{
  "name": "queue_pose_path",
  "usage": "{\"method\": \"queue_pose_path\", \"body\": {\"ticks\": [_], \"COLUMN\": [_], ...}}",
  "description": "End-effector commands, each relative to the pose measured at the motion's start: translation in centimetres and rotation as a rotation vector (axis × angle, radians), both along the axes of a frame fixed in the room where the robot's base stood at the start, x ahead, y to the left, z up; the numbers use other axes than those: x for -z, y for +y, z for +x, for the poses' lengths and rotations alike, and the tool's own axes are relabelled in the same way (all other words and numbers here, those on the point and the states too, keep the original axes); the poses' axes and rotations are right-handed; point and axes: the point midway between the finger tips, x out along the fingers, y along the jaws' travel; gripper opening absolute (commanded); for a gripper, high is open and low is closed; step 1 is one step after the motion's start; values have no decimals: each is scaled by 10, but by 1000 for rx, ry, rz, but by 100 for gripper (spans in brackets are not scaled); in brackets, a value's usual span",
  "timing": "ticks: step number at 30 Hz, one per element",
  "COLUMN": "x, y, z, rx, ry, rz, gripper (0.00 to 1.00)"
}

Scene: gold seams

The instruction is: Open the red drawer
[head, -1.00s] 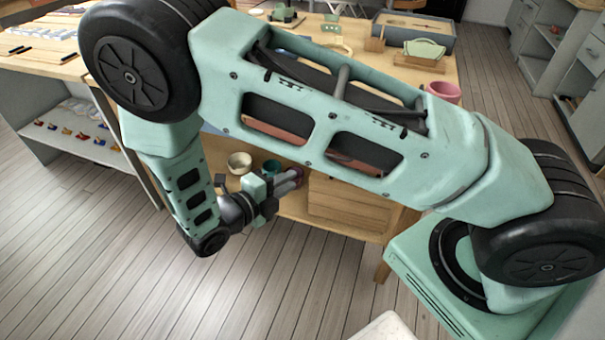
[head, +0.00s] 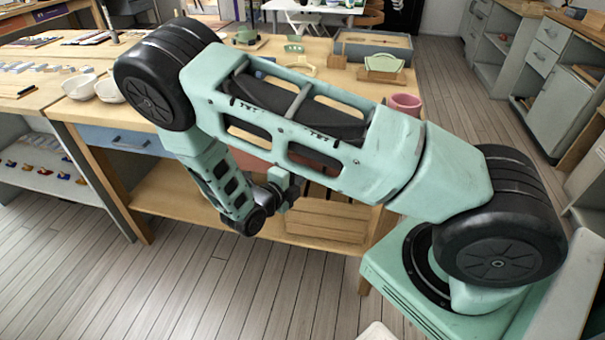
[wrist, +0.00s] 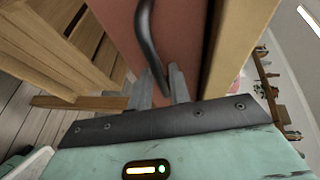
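The red drawer (wrist: 185,35) fills the middle of the wrist view, with a dark curved handle (wrist: 147,35) on its front. In the head view the drawer is mostly hidden behind my arm. My gripper (wrist: 160,78) is at the drawer front, its two grey fingers on either side of the handle's near end. The fingers look apart, with a small gap beside the handle; I see no clear grip on it. In the head view my gripper's body shows below the tabletop edge, and its fingertips are hidden.
A blue drawer (head: 118,139) is left in the same wooden table (head: 160,195). White bowls (head: 80,87), a pink pot (head: 405,104) and a grey box (head: 372,46) stand on top. A wooden post (wrist: 240,45) borders the drawer closely. Floor in front is open.

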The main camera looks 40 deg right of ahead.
Motion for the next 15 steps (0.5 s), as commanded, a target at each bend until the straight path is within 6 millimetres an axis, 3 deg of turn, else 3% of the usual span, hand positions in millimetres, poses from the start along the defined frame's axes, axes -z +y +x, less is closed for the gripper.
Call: {"method": "queue_pose_path", "body": {"ticks": [13,15], "x": [2,2], "y": [-11,-11], "z": [3,3], "rx": [0,0], "ry": [1,1], "rz": [1,1], "gripper": [19,2]}}
